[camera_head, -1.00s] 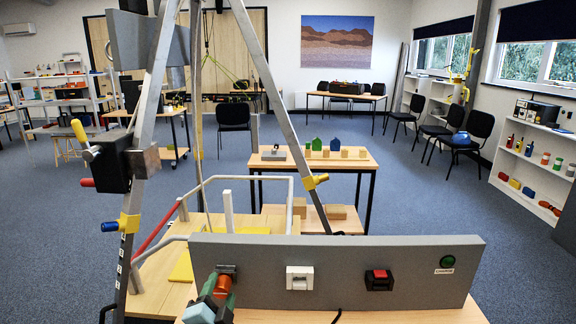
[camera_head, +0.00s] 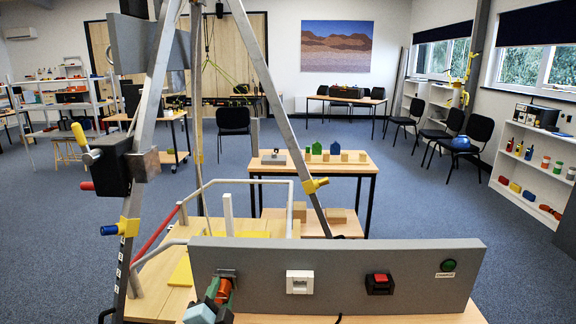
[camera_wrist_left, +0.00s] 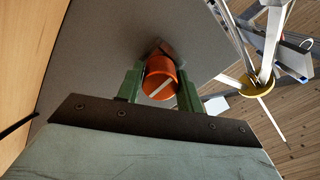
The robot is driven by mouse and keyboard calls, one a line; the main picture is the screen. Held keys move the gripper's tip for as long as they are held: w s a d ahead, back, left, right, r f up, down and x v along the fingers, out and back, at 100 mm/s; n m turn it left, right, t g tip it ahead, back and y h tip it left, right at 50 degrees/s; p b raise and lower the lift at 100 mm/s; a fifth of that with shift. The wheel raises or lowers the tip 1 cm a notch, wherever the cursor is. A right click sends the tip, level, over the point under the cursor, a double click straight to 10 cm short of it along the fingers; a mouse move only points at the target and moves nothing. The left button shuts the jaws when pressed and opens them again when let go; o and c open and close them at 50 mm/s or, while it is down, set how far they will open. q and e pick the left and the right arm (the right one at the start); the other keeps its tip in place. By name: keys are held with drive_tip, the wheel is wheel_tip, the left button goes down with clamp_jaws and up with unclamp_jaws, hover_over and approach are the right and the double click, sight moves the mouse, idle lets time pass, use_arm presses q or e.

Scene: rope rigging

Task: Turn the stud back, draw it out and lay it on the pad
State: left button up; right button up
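The orange stud (camera_head: 222,291) sits at a dark fitting at the left end of the grey board. In the left wrist view the stud (camera_wrist_left: 160,82) shows its round end with a pale, slanting line across it. My left gripper (camera_head: 218,292) has its green fingers on either side of the stud. In the wrist view the fingers appear to press on its sides. The stud's inner end is hidden. A flat yellow pad (camera_head: 181,272) lies on the wooden platform left of the board, partly hidden by it. My right gripper is not in view.
The grey board (camera_head: 335,262) also carries a white switch (camera_head: 299,282), a red-and-black switch (camera_head: 379,283) and a green round button (camera_head: 448,265). Metal tripod legs (camera_head: 272,100) and a railing (camera_head: 228,212) stand behind it. A black box with a crank (camera_head: 113,166) hangs at the left.

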sight(220, 298)
use_arm(q)
drive_tip(key=c, duration=0.7)
drive_tip(key=shift+s, duration=0.15)
drive_tip(key=shift+s+p, duration=0.45)
drive_tip(key=shift+s, duration=1.2)
drive_tip(key=shift+a, duration=0.1)
drive_tip(key=shift+y, duration=0.5)
drive_tip(key=s+a+r, duration=0.2)
drive_tip(key=s, duration=0.1)
drive_tip(key=s+a+r, duration=0.2)
drive_tip(key=shift+s, duration=0.1)
drive_tip(key=s+r, duration=0.1)
drive_tip(key=s, duration=0.1)
drive_tip(key=s+r, duration=0.3)
drive_tip(key=s, duration=0.1)
drive_tip(key=shift+s+a+r, duration=0.15)
drive_tip(key=shift+a+r, duration=0.05)
drive_tip(key=shift+a, duration=0.2)
